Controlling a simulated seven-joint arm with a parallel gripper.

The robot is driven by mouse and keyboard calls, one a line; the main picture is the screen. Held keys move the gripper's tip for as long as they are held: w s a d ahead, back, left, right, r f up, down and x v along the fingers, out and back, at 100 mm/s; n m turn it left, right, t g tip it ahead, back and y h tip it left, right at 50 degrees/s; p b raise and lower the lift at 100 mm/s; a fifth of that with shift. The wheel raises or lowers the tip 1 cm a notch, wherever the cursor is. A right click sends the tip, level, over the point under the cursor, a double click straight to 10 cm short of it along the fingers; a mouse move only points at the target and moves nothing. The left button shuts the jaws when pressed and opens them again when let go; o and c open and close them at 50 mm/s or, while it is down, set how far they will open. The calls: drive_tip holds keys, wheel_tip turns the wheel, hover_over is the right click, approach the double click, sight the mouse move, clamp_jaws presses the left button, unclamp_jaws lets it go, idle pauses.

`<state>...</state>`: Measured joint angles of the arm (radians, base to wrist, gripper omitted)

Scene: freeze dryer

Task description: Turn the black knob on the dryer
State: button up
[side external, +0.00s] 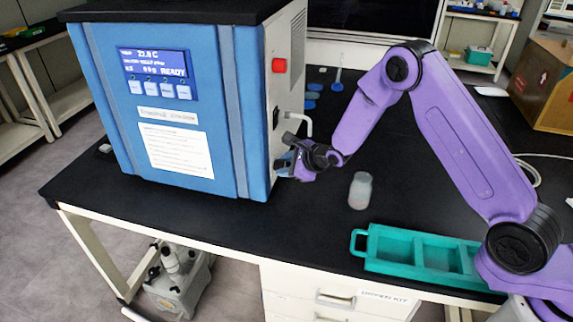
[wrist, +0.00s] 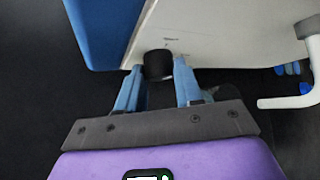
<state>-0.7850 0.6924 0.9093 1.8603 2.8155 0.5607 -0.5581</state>
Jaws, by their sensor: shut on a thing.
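The freeze dryer (side external: 165,105) is a blue-fronted box with a white side and a dark top, standing on the black bench. The black knob (wrist: 158,64) sits low on the dryer's white side in the wrist view. My gripper (wrist: 157,72) has its two blue fingers on either side of the knob, shut on it. In the side external view my gripper (side external: 284,160) is up against the lower part of the dryer's side and mostly hides the knob. The knob's turn angle cannot be told.
A white pipe (side external: 300,118) sticks out of the dryer's side just above my gripper, and a red button (side external: 279,65) is higher up. A small glass bottle (side external: 360,190) and a green compartment tray (side external: 415,252) stand on the bench (side external: 240,225) to the right.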

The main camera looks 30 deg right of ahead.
idle(0.6)
drive_tip(key=o, duration=1)
drive_tip(key=shift+o, duration=0.2)
drive_tip(key=v, duration=1.7)
drive_tip(key=shift+s+a, duration=0.15)
drive_tip(key=shift+s, duration=0.3)
drive_tip(key=shift+f, duration=0.1)
